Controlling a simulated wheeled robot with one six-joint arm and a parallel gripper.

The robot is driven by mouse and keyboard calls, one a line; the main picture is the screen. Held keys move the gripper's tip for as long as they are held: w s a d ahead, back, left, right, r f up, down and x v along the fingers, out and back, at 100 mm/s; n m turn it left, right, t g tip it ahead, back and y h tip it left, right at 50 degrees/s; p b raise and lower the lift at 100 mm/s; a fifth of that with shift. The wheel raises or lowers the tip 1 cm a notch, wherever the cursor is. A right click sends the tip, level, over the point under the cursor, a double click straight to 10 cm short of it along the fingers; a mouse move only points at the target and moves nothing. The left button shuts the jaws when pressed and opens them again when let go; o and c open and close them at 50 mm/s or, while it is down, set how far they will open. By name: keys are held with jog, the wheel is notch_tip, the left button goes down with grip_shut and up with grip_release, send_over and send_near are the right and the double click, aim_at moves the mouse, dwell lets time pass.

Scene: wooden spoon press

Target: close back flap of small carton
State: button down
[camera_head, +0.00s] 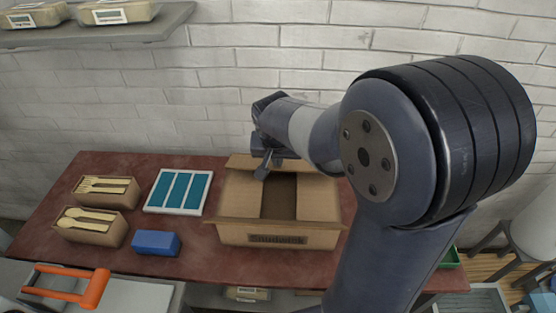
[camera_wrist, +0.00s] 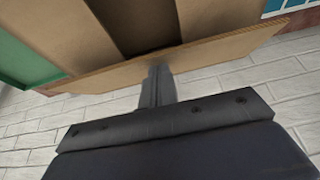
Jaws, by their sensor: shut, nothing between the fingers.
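The small brown carton (camera_head: 235,232) stands on the red table, with printing on its front. Its left and right flaps lie inward, with a dark gap between them. The back flap (camera_head: 240,162) stands out at the rear edge, not folded over the top. In the wrist view the back flap (camera_wrist: 225,50) is a long tan strip across the carton's rear. My gripper (camera_head: 263,172) is shut and empty, at the back of the carton by this flap. In the wrist view the fingertips (camera_wrist: 157,72) overlap the flap's edge; I cannot tell whether they touch it.
Two cutlery boxes (camera_head: 95,233), a teal-and-white tray (camera_head: 180,190) and a blue block (camera_head: 156,243) are left of the carton on the table (camera_head: 130,165). A white brick wall (camera_head: 210,110) rises behind. An orange-handled thing (camera_head: 97,287) is front left.

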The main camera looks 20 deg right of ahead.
jog(key=f+b, duration=0.1)
jog(key=b, duration=0.1)
jog(key=s+f+t+b, duration=0.1)
jog(key=b, duration=0.1)
jog(key=shift+a+f+t+h, duration=0.1)
jog(key=shift+a+t+h, duration=0.1)
jog(key=shift+t+h, duration=0.1)
jog(key=shift+s+a+f+b, duration=0.1)
jog(key=shift+s+f+b, duration=0.15)
jog(key=shift+f+b, duration=0.4)
jog(key=shift+s+f+b, duration=0.2)
jog(key=shift+f+b, duration=0.1)
jog(key=shift+b, duration=0.55)
jog(key=shift+s+f, duration=0.1)
jog(key=shift+f, duration=0.05)
jog(key=p+v, duration=0.4)
jog(key=v, duration=1)
jog(key=shift+r+p, duration=0.3)
jog(key=shift+f, duration=0.1)
